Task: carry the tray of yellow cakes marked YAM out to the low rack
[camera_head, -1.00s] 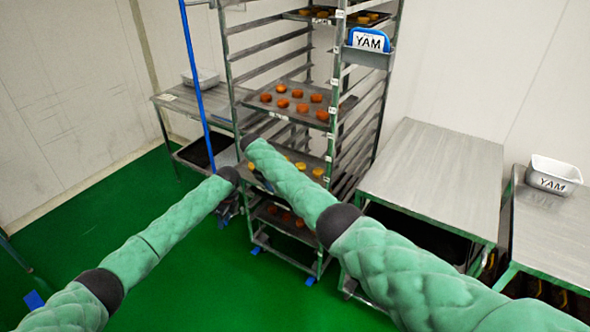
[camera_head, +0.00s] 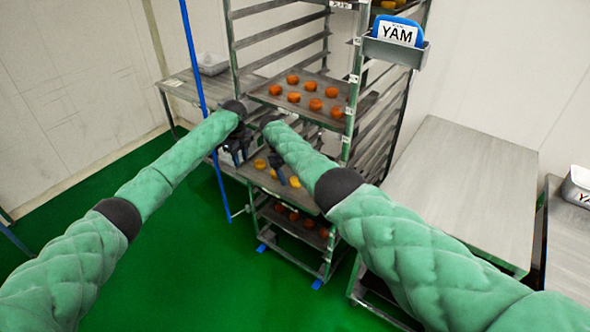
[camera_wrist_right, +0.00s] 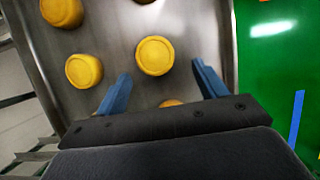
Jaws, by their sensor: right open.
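The tray (camera_head: 312,203) of yellow cakes sits in the tall rack, below a tray of orange cakes. Several yellow cakes (camera_head: 260,164) show on it, partly hidden by my right arm. My right gripper (camera_head: 284,172) is over this tray; in the right wrist view its blue fingers (camera_wrist_right: 158,90) are apart above the tray surface (camera_wrist_right: 195,25), with a yellow cake (camera_wrist_right: 155,55) just beyond and between them. My left gripper (camera_head: 232,154) is at the tray's left corner; its jaws are too small and dark to read.
The orange-cake tray (camera_head: 262,90) is just above my grippers, and another orange-cake tray (camera_head: 310,225) is below. A steel table (camera_head: 465,180) stands right of the rack, with a YAM tub (camera_head: 578,188) farther right. Green floor (camera_head: 190,270) is open at front left.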

